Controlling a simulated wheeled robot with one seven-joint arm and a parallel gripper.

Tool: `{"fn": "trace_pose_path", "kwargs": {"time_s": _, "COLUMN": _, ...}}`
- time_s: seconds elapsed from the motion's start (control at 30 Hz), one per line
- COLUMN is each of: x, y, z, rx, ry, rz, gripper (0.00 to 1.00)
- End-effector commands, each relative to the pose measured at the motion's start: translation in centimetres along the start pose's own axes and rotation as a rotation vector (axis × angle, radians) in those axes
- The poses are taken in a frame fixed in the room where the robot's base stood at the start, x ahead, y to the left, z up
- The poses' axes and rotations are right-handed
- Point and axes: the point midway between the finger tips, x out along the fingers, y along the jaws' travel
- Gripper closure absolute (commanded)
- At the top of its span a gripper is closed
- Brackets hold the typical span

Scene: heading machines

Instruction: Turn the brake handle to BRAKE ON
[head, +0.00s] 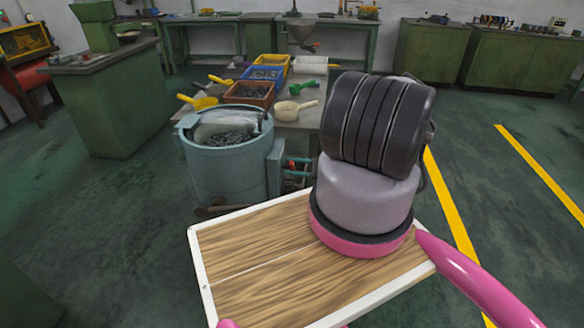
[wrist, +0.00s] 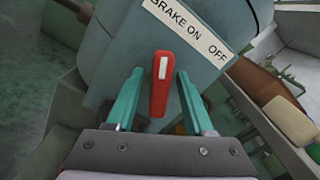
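The red brake handle (wrist: 160,88) with a white mark shows in the wrist view, upright in the picture. A white label plate (wrist: 190,30) reading BRAKE ON and OFF sits above it, slanting down to the right, on the blue-grey housing (wrist: 112,62). My gripper (wrist: 158,85) is open, its two teal fingers on either side of the handle, with visible gaps and no clear contact. In the head view the blue-grey tub machine (head: 222,175) stands left of my arm; small red and teal parts show beside its side box (head: 274,168), mostly hidden.
Behind the tub, a table holds a brown crate (head: 250,94), a blue crate (head: 262,73), a yellow crate (head: 271,60) and scoops. A green cabinet (head: 118,105) stands left. Open floor with yellow lines (head: 540,172) lies right.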

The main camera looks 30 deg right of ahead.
Motion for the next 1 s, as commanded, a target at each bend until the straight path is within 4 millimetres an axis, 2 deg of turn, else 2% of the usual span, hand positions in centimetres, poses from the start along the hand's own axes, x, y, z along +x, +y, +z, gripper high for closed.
{"fn": "trace_pose_path", "kwargs": {"time_s": 0.37, "x": -0.3, "y": -0.1, "z": 0.0, "rx": 0.001, "ry": -0.001, "rz": -0.001, "gripper": 0.42}}
{"fn": "trace_pose_path", "kwargs": {"time_s": 0.47, "x": -1.5, "y": -0.1, "z": 0.0, "rx": 0.001, "ry": 0.0, "rz": -0.002, "gripper": 0.42}}
{"fn": "trace_pose_path", "kwargs": {"time_s": 0.8, "x": -8.2, "y": -0.1, "z": 0.0, "rx": 0.001, "ry": 0.001, "rz": -0.003, "gripper": 0.42}}
{"fn": "trace_pose_path", "kwargs": {"time_s": 1.0, "x": -10.4, "y": 0.0, "z": 0.0, "rx": 0.001, "ry": -0.001, "rz": 0.0, "gripper": 0.42}}
